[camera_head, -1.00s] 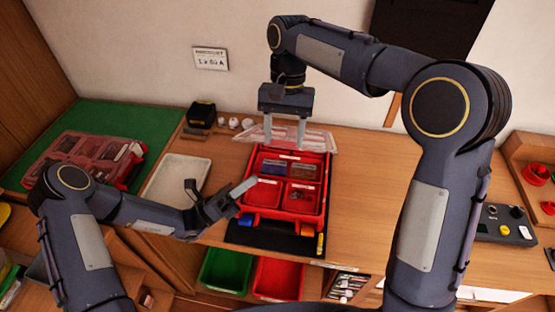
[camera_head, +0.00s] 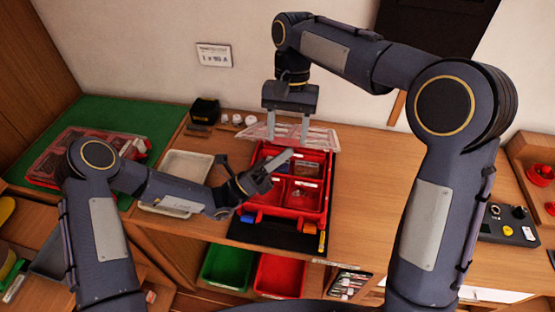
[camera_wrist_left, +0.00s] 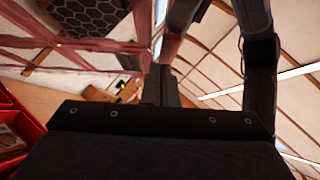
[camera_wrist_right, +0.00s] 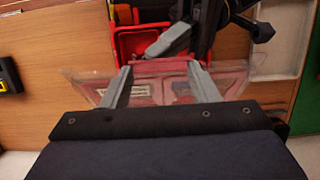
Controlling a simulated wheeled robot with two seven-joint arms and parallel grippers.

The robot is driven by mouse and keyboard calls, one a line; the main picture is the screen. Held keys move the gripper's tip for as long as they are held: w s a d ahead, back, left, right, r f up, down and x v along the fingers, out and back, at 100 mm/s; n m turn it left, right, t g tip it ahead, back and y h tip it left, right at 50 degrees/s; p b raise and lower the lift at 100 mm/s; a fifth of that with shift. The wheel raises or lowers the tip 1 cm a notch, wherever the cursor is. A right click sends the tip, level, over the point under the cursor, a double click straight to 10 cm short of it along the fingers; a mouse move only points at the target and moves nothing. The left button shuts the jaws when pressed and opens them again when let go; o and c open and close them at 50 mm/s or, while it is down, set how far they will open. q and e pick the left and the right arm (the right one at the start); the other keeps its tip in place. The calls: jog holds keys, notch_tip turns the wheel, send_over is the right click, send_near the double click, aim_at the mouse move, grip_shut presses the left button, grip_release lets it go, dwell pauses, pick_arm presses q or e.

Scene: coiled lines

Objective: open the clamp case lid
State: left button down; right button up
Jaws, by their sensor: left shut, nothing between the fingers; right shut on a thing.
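The red case (camera_head: 327,205) stands open on the wooden bench, with its red compartments showing. Its clear lid (camera_head: 322,137) is swung up and back along the case's far edge; it also shows in the right wrist view (camera_wrist_right: 240,78). My right gripper (camera_head: 288,136) reaches down from above, its two fingers apart and shut on the lid. My left gripper (camera_head: 287,156) is shut and empty, its fingers over the case's compartments, below and in front of the lid. Whether it touches anything cannot be told. The left wrist view shows its fingers (camera_wrist_left: 161,85) near the see-through lid (camera_wrist_left: 75,50).
A second red case with a clear top (camera_head: 75,150) lies on the green mat (camera_head: 125,118) at left. A pale tray (camera_head: 187,172) stands between. Green (camera_head: 227,267) and red bins (camera_head: 279,275) sit below the front edge. A control box (camera_head: 508,226) is at right.

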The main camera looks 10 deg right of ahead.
jog(key=shift+w+d+f, duration=0.2)
